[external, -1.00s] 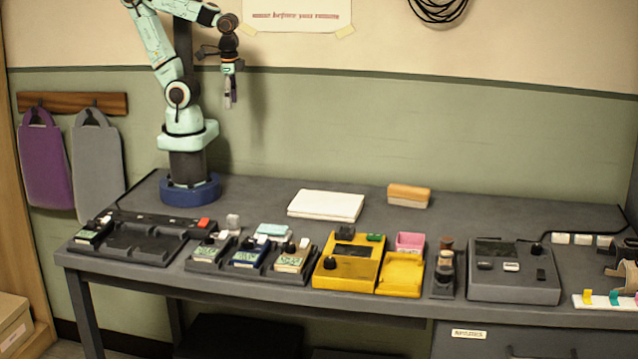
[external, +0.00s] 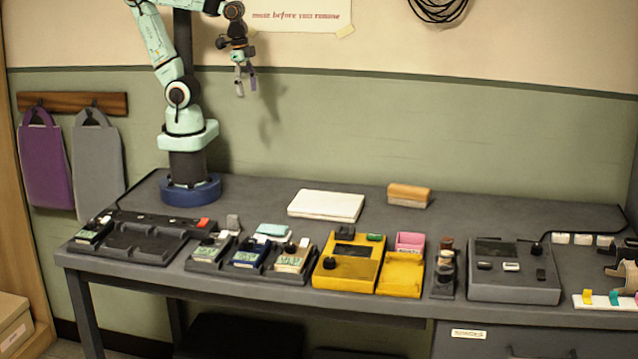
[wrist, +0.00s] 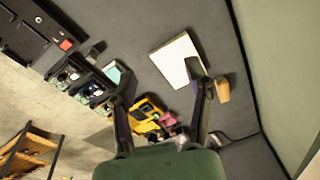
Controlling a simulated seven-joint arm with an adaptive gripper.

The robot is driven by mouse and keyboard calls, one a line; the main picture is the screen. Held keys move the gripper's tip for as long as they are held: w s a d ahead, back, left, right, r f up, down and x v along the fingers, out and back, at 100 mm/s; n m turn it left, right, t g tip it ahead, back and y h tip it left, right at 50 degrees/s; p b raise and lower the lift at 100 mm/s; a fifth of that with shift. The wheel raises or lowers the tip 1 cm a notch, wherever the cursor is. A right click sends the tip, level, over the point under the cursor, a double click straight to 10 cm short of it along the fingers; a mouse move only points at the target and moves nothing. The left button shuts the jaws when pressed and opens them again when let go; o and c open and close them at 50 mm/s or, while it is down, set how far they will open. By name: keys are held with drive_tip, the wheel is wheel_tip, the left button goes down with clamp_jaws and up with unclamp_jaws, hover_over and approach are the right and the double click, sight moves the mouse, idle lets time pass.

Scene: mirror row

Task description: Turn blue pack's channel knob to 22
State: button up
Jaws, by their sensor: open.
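The blue pack (external: 249,254) stands in the middle slot of a dark rack on the bench, between a grey pack (external: 208,252) and a cream-topped pack (external: 291,259). My gripper (external: 245,90) is open and empty, high above the back of the bench, far from the pack. In the wrist view, my gripper's two dark fingers (wrist: 160,90) are spread apart over the bench.
A black charging tray (external: 135,240) with one pack lies at the left. A yellow device (external: 349,262), dark grey box (external: 513,270) and small black stand (external: 443,270) are to the right. A white pad (external: 326,205) and wooden-topped block (external: 408,195) lie at the back.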

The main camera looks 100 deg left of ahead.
drive_tip(key=w+d+r+m, duration=0.2)
drive_tip(key=w+r+m, duration=0.15)
drive_tip(key=w, duration=0.45)
drive_tip(key=w+d+f+m, duration=0.4)
drive_tip(key=w+d+m, duration=0.3)
drive_tip(key=w+d, duration=0.15)
drive_tip(key=m+t+y, duration=0.1)
drive_tip(key=m+y, duration=0.2)
drive_tip(key=m, duration=0.8)
hover_over(247, 241)
drive_tip(key=s+d, duration=0.1)
drive_tip(key=d, duration=0.2)
drive_tip(key=f, duration=1.7)
drive_tip(key=shift+s+a+f, duration=0.2)
drive_tip(key=shift+a+f, duration=0.05)
drive_tip(key=shift+f, duration=0.05)
drive_tip(key=shift+s+f, duration=0.1)
drive_tip(key=shift+f, duration=0.15)
drive_tip(key=x, duration=0.6)
drive_tip(key=shift+a, duration=0.1)
clamp_jaws()
